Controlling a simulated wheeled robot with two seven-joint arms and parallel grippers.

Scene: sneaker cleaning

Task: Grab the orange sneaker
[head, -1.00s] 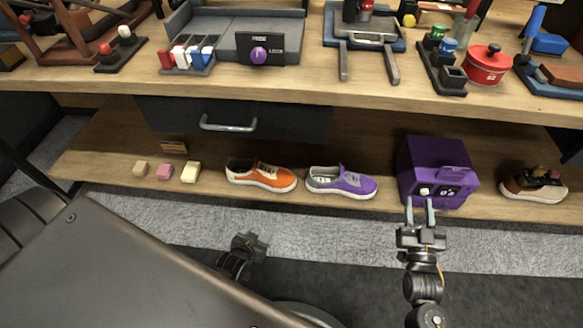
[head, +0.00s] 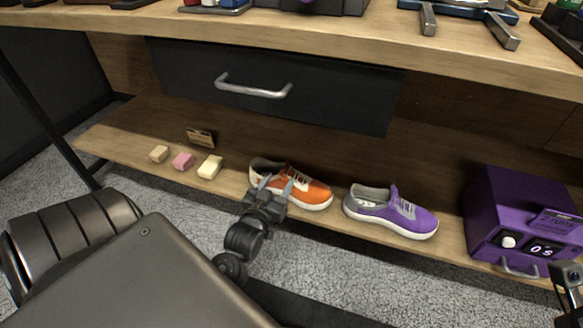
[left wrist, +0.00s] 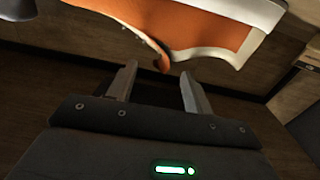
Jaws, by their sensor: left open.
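The orange sneaker (head: 308,190) with a white sole stands on the lower wooden shelf, beside a purple sneaker (head: 392,212) on its right. My left gripper (head: 276,186) is open in front of the orange sneaker's left part and overlaps it in the head view. In the left wrist view the orange sneaker (left wrist: 205,32) fills the top, just beyond the two parted fingers (left wrist: 155,85); nothing is between them. My right gripper (head: 567,275) is only partly seen at the right edge, by the purple box; its jaws are unclear.
A purple box (head: 515,210) with a display and handle stands right on the shelf. Small blocks (head: 183,161) and a small sign (head: 200,137) are at the left. Above are a black drawer (head: 330,105) with a metal handle and the tabletop edge (head: 140,28).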

